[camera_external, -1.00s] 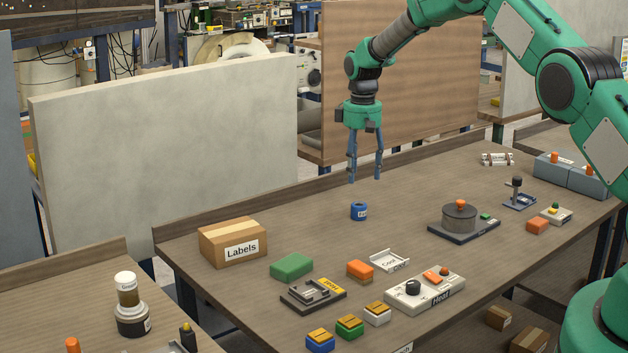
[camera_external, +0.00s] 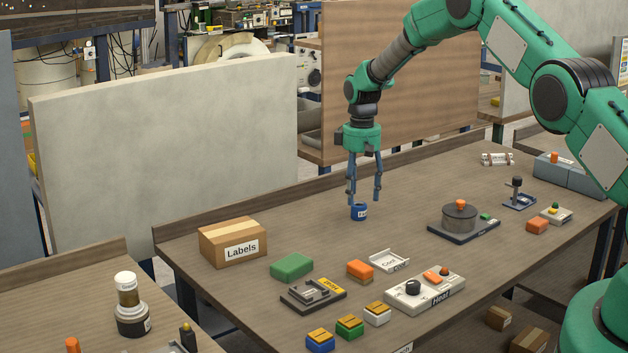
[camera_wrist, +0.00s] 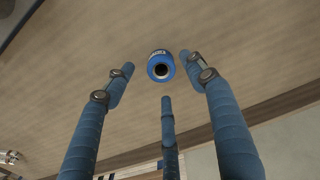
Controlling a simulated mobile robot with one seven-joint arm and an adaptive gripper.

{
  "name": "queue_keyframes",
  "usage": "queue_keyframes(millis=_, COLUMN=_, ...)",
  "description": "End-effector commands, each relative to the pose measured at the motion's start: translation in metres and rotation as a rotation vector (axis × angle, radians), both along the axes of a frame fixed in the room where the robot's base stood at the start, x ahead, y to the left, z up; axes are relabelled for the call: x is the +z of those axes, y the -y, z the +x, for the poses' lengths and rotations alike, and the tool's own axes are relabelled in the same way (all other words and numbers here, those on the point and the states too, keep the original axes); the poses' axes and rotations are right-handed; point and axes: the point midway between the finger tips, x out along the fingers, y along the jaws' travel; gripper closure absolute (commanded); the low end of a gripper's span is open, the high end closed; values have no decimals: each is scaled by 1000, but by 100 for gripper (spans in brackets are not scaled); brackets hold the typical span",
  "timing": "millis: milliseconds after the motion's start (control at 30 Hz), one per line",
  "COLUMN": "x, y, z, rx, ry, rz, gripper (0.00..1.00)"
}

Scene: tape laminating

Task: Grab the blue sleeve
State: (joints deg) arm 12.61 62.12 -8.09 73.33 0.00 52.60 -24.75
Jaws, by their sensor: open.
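The blue sleeve (camera_external: 359,212) is a short upright ring with a white label, standing on the wooden table. In the wrist view the blue sleeve (camera_wrist: 161,65) shows its dark central hole, just beyond my fingertips. My gripper (camera_external: 365,201) has slim blue fingers pointing down, with the tips just above and around the sleeve's top in the outside view. I cannot tell whether any fingertip touches the sleeve.
A Labels box (camera_external: 233,242) stands to the left. A green block (camera_external: 292,266), an orange block (camera_external: 360,270) and a white Heat unit (camera_external: 425,290) lie nearer the front. A round grey device (camera_external: 460,218) stands to the right. The table right around the sleeve is clear.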

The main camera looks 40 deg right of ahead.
Motion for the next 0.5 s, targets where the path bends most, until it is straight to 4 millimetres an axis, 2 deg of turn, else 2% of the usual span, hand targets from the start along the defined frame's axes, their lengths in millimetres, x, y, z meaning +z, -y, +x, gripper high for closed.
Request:
queue_keyframes(millis=300, x=-33, y=-2, z=-1, rx=0, ry=-2, rz=1, gripper=45)
queue_keyframes(millis=500, x=-47, y=-2, z=-1, rx=0, ry=-1, rz=0, gripper=45)
